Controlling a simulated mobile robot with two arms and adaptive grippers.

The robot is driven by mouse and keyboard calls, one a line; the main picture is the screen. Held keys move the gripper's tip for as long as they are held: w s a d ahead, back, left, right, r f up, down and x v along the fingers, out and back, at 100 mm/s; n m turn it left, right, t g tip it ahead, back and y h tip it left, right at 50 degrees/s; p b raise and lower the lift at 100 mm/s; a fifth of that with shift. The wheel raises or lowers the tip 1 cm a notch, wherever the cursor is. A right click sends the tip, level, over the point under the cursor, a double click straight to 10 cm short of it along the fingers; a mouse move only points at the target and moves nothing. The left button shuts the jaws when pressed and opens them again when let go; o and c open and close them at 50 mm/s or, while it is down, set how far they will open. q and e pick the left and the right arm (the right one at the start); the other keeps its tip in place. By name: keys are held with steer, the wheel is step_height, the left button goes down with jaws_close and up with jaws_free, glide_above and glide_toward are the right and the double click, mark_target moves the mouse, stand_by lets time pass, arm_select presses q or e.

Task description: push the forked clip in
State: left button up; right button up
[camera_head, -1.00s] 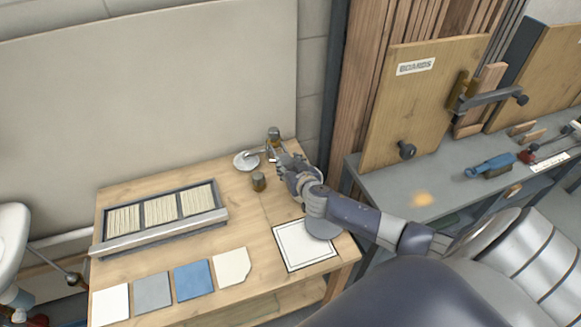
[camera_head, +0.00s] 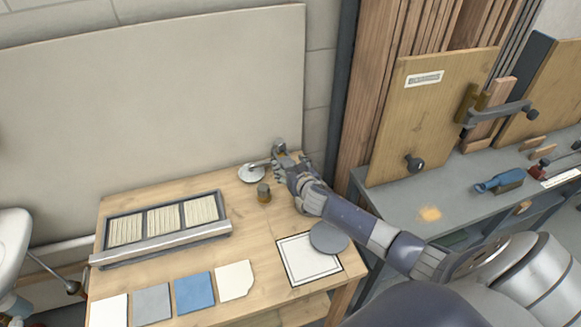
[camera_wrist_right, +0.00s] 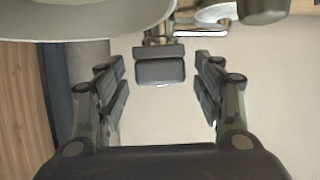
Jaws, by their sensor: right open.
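My right gripper (camera_head: 282,165) is at the back right corner of the wooden table, beside a small metal fitting with a dark round top (camera_head: 279,146). In the right wrist view the right gripper (camera_wrist_right: 162,88) is open, with a finger on each side of a dark grey block (camera_wrist_right: 160,72). This block looks like the forked clip's grip, with thin metal parts behind it. Gaps show between the block and both fingers. How deep the prongs sit is hidden. My left gripper is not in view.
A round metal dish (camera_head: 251,173) and a small dark cylinder (camera_head: 264,194) stand left of the gripper. A slatted tray (camera_head: 162,246), several coloured squares and a white framed sheet (camera_head: 308,268) lie on the table (camera_head: 245,228). A pale panel (camera_head: 150,110) rises behind.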

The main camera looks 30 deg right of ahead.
steer(key=v, duration=1.2)
steer(key=shift+f, duration=0.1)
stand_by(0.4)
